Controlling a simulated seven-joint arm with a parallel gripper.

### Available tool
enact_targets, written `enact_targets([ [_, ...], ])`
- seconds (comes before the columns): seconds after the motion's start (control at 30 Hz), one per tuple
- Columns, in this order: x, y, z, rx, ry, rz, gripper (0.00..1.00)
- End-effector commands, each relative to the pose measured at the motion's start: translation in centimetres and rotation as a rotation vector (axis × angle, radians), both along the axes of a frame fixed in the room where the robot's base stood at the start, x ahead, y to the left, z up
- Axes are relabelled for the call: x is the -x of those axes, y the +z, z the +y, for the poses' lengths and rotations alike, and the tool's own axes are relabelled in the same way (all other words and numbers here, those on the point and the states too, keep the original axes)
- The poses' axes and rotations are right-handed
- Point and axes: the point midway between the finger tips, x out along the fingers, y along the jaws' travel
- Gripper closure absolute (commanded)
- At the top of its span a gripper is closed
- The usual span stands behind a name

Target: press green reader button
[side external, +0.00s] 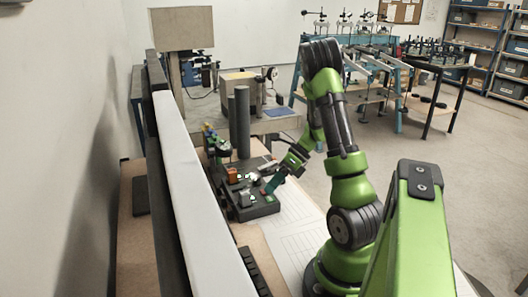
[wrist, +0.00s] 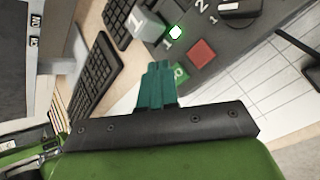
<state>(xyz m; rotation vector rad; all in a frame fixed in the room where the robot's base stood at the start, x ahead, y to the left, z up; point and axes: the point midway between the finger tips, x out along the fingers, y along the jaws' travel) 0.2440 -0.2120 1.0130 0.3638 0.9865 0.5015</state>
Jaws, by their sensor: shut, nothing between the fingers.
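My gripper (wrist: 158,84) is shut, with its teal fingers together and nothing between them. In the side external view my gripper (side external: 270,187) points down at the right part of the dark grey device (side external: 262,211). In the wrist view a green square (wrist: 181,72) with a pale marking lies on the device beside the fingertips, partly hidden by them. Beyond it are a red square (wrist: 202,53) and a small lit white-green light (wrist: 175,32). I cannot tell whether the fingertips touch the green square.
A pale block marked 1 (wrist: 141,27) stands left of the light. Black keyboards (wrist: 106,60) lie to the left in the wrist view. An orange block (side external: 232,175) sits on the device. A dark upright column (side external: 242,122) stands behind it. Gridded white sheet (side external: 290,217) lies to the right.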

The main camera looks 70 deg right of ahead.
Motion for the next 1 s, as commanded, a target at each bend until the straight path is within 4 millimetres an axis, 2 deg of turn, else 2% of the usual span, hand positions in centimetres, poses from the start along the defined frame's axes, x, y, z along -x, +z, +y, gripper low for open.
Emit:
enact_targets([
  [0.5, -0.1, 4.6, 0.0, 0.002, 0.0, -0.002, 1.0],
  [1.0, 0.0, 5.0, 0.0, 0.0, 0.0, 0.0, 1.0],
])
